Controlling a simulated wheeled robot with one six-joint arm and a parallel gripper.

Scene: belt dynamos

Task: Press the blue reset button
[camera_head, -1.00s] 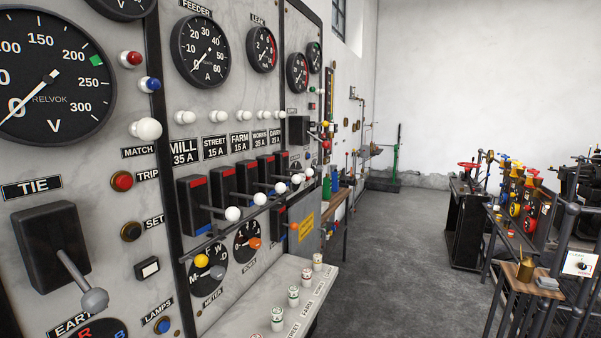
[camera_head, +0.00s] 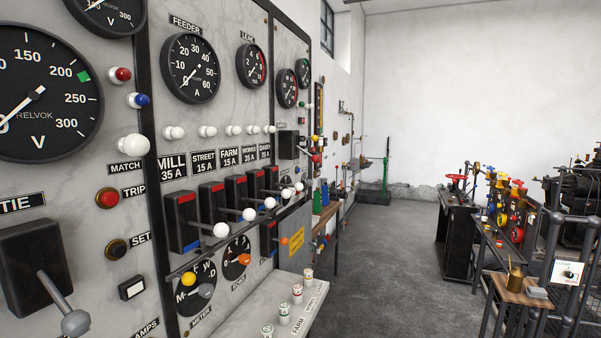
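No button labelled reset can be made out in the camera_head view. A small blue dome (camera_head: 138,100) stands on the marble switchboard panel at the left, just below a red dome (camera_head: 120,74); I cannot tell whether it is a lamp or a button, and no label for it is readable. Below are a red button (camera_head: 107,198) marked TRIP and a dark button (camera_head: 116,249) marked SET. The LAMPS label (camera_head: 147,328) is cut by the bottom edge, and nothing below it shows. My gripper is not in view.
A row of levers with white knobs (camera_head: 221,230) juts from the panel. A sloping ledge (camera_head: 231,319) with several small pots sticks out below. A small wooden stand (camera_head: 515,294) and railings are at the right. Grey floor (camera_head: 385,270) lies clear between.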

